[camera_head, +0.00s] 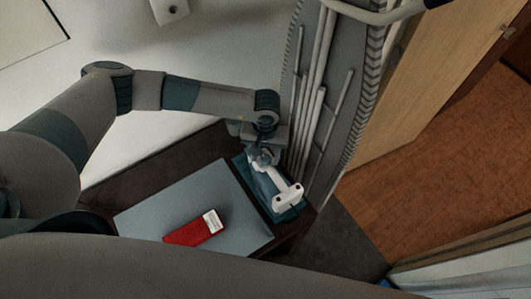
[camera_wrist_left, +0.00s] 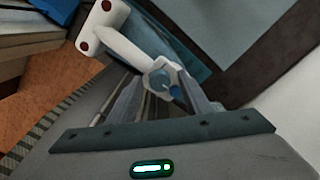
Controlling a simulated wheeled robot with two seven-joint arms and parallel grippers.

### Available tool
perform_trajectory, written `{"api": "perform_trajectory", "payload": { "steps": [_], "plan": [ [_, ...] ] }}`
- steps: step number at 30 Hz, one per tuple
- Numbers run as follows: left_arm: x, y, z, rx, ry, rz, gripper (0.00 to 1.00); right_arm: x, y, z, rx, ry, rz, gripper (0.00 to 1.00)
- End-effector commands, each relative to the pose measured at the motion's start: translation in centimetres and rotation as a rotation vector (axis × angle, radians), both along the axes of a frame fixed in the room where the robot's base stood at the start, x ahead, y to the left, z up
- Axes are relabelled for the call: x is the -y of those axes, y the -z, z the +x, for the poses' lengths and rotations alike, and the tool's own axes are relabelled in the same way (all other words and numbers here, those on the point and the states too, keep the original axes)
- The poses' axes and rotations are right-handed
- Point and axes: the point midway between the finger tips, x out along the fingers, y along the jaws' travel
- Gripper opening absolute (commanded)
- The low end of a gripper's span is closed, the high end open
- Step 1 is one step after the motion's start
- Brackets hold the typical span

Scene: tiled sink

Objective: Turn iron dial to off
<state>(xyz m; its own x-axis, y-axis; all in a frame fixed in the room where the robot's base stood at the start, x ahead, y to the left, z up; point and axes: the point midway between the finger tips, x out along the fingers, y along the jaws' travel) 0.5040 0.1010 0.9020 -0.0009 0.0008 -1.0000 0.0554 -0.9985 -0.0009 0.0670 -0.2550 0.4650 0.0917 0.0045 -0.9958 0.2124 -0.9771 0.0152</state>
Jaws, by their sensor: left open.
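The iron (camera_head: 287,195) has a white handle and a blue-teal body; it lies at the right end of the small dark table. My left gripper (camera_head: 262,153) is at the iron's far end, pointing down at it. In the left wrist view the iron's white handle (camera_wrist_left: 128,45) runs down to a round white collar with a blue dial-like part (camera_wrist_left: 160,82). The left gripper's two fingers (camera_wrist_left: 159,92) are open, one on each side of that part. I cannot tell whether they touch it, or read the dial's setting. My right gripper is not in view.
A grey sheet (camera_head: 190,200) with a red and white box (camera_head: 195,229) covers much of the dark table. A folded ironing board (camera_head: 335,90) stands close on the right of the left gripper. A wooden door (camera_head: 440,60) and open orange floor lie farther right.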

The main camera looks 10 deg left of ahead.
Motion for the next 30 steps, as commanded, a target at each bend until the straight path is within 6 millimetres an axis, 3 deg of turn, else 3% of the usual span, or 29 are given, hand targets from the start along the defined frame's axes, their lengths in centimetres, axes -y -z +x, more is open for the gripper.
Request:
{"api": "perform_trajectory", "payload": {
  "steps": [7, 12, 23, 30],
  "plan": [
    [0.0, 0.0, 0.0, 0.000, 0.000, 0.000, 0.45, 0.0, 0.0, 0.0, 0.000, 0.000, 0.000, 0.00],
    [0.0, 0.0, 0.0, 0.000, 0.000, 0.000, 0.05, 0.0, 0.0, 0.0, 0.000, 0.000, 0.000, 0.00],
    [0.0, 0.2, 0.1, 0.001, -0.025, 0.000, 0.04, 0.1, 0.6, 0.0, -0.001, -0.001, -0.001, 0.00],
    [0.1, 0.4, 0.1, 0.003, -0.118, -0.002, 0.04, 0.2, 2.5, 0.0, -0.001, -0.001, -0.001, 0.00]
  ]
}}
